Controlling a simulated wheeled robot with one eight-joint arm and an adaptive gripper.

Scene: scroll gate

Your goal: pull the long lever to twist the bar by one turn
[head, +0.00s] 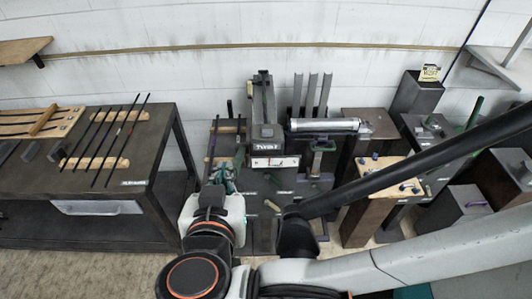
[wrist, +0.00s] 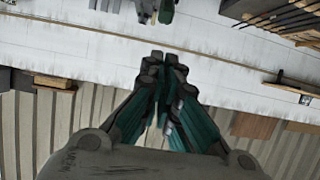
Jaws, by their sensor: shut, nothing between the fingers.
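A dark grey station with a white label (head: 267,147), its writing too small to read surely, stands against the wall in the middle of the head view. A tall dark upright piece (head: 262,95) rises from its top. A silvery bar (head: 324,125) lies level to its right. I cannot tell for sure which part is the long lever. My gripper (head: 222,172) is in front and to the left of the station. In the wrist view my gripper (wrist: 165,62) has its teal fingers together at the tips, with nothing seen between them.
A dark table (head: 150,120) with thin rods and a wooden rack stands at the left. Several dark blocks and pedestals (head: 395,205) with small handles crowd the right. My arm covers the lower middle and right. Bare floor (head: 80,275) shows at lower left.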

